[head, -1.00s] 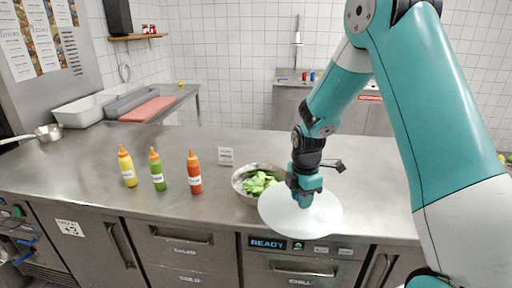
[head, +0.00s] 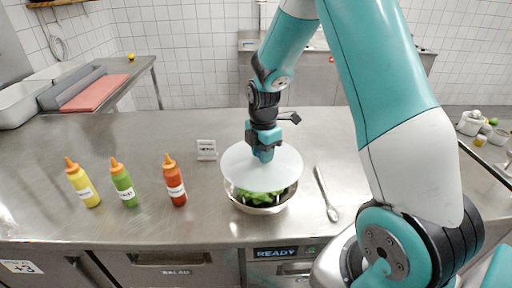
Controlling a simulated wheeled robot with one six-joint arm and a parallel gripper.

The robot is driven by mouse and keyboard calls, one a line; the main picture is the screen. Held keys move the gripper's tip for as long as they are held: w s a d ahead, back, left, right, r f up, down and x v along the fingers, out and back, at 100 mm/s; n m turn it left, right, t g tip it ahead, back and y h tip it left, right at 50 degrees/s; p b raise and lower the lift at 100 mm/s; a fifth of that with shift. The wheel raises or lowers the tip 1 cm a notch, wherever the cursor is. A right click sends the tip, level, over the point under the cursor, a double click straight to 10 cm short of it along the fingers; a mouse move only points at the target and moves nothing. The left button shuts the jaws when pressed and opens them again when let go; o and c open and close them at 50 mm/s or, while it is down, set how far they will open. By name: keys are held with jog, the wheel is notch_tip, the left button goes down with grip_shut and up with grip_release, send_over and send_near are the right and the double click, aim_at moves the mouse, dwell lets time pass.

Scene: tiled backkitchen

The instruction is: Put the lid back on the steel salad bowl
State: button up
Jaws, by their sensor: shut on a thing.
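The steel salad bowl (head: 264,208) stands on the steel counter near its front edge, with green leaves (head: 258,196) inside. The round whitish lid (head: 285,168) is above the bowl and covers most of its opening from this view. The lid looks apart from the rim, with leaves showing below its front edge. My gripper (head: 264,153) is shut on the lid near its middle, from above. The lid's knob is hidden by the jaws.
Yellow (head: 82,183), green (head: 123,182) and red (head: 174,180) sauce bottles stand left of the bowl. A small white sign (head: 206,150) stands behind. A spoon (head: 326,194) lies close on the right. The counter (head: 70,138) is clear behind the bottles.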

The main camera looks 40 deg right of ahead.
notch_tip(320, 180, down, 6)
jog(key=b, duration=0.4)
jog(key=shift+a+b, duration=0.15)
jog(key=shift+b, duration=0.15)
dwell(1.1)
jog(key=shift+f, duration=0.25)
dwell(1.2)
jog(key=o, duration=1.5)
jog(key=shift+r+p, duration=0.1)
jog(key=shift+p, duration=0.2)
jog(key=shift+r+p, duration=2.85)
jog(key=shift+r, duration=0.6)
